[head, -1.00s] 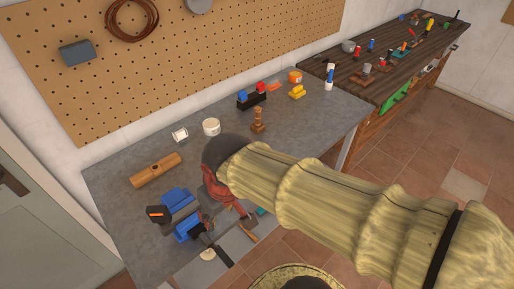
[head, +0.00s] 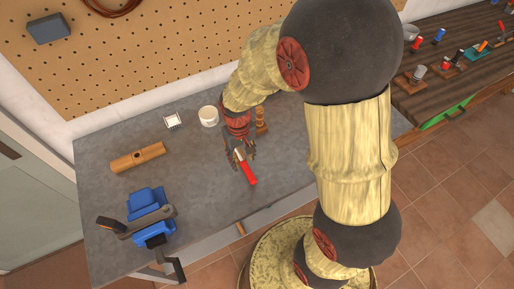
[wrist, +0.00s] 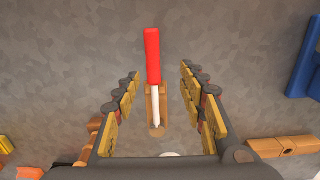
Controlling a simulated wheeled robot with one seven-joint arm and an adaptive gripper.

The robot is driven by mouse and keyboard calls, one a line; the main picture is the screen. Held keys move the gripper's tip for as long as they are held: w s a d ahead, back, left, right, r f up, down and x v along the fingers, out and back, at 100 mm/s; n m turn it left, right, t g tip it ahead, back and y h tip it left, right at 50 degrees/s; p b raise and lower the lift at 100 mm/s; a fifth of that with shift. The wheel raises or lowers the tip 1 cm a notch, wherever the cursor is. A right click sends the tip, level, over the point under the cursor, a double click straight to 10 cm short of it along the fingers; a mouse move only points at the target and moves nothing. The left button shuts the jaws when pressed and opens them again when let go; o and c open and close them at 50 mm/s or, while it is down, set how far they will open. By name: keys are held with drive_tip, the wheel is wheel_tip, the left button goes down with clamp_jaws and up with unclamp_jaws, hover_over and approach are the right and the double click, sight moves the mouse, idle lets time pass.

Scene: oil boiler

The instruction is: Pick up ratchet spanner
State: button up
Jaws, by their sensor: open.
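A tool with a red handle (head: 247,173) and a pale, narrow shaft lies on the grey workbench; it is the likely ratchet spanner, though no ratchet head can be made out. In the wrist view the red handle (wrist: 152,55) points up the picture, and the shaft lies over a small wooden piece (wrist: 156,129). My gripper (wrist: 159,78) is open above it, with one row of fingers on each side and the tool between them, apart from both. In the head view my gripper (head: 239,147) is over the tool's shaft end and partly hides it.
A white cup (head: 208,116), a small white box (head: 172,120) and a turned wooden piece (head: 261,120) stand near the gripper. Bench between vise and tool is clear.

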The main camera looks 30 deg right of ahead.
sight(245, 165)
drive_tip(key=shift+w+d, duration=0.3)
drive_tip(key=shift+w, duration=0.25)
drive_tip(key=shift+w+d+f, duration=0.1)
drive_tip(key=shift+w+f, duration=0.05)
drive_tip(key=f, duration=0.3)
drive_tip(key=f+b, duration=0.1)
drive_tip(key=f, duration=0.3)
drive_tip(key=shift+w+d+f, duration=0.15)
drive_tip(key=shift+d+f, duration=0.05)
drive_tip(key=shift+c, duration=0.5)
clamp_jaws()
